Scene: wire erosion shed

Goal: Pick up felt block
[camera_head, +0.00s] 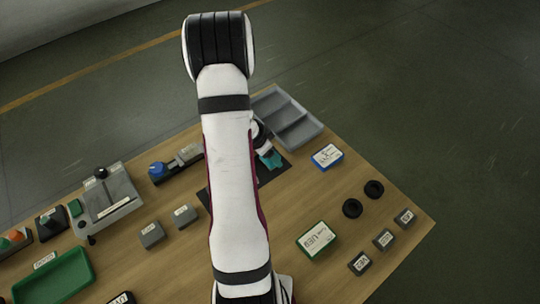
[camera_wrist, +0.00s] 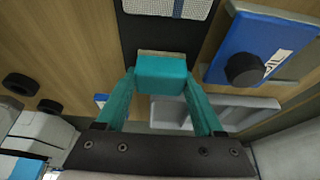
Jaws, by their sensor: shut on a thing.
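The felt block (camera_wrist: 161,72) looks like a small teal block with a thin beige edge, seen in the wrist view. My gripper (camera_wrist: 160,76) has teal fingers, one on each side of the block, and is shut on it. In the head view my gripper (camera_head: 271,160) is over the dark mat (camera_head: 270,177), just past my white arm. The block cannot be told apart from the teal fingers there. I cannot tell whether the block touches the mat or is clear of it.
A grey divided tray (camera_head: 297,131) lies behind my gripper. A blue-and-white box (camera_head: 327,156) and black rings (camera_head: 352,208) are to the right. A device with a blue knob (camera_head: 158,169) stands left of my arm.

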